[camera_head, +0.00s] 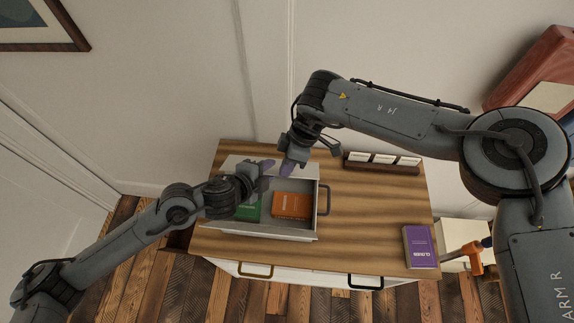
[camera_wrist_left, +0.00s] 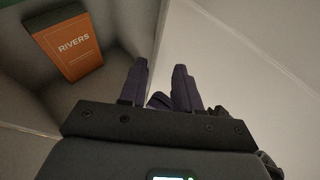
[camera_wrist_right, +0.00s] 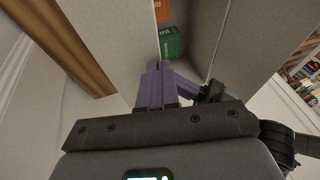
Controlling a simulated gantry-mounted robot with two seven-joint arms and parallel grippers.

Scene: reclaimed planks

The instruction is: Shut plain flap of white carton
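The white carton (camera_head: 268,235) stands on the wooden top with its inside exposed. An orange book (camera_head: 291,205) and a green book (camera_head: 248,208) lie in it. The orange one, marked RIVERS, also shows in the left wrist view (camera_wrist_left: 68,45). A pale flap (camera_head: 240,162) stands out at the carton's back; I cannot tell whether it is the plain one. My left gripper (camera_head: 268,173) is open over the carton's back left, a pale panel beside its fingers. My right gripper (camera_head: 287,168) looks shut and empty, close to the left one at the back edge.
A dark handle (camera_head: 324,200) is at the carton's right side. A purple book (camera_head: 419,246) lies at the front right of the top. A dark rack with white cards (camera_head: 382,160) stands at the back right. The wood between them is clear.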

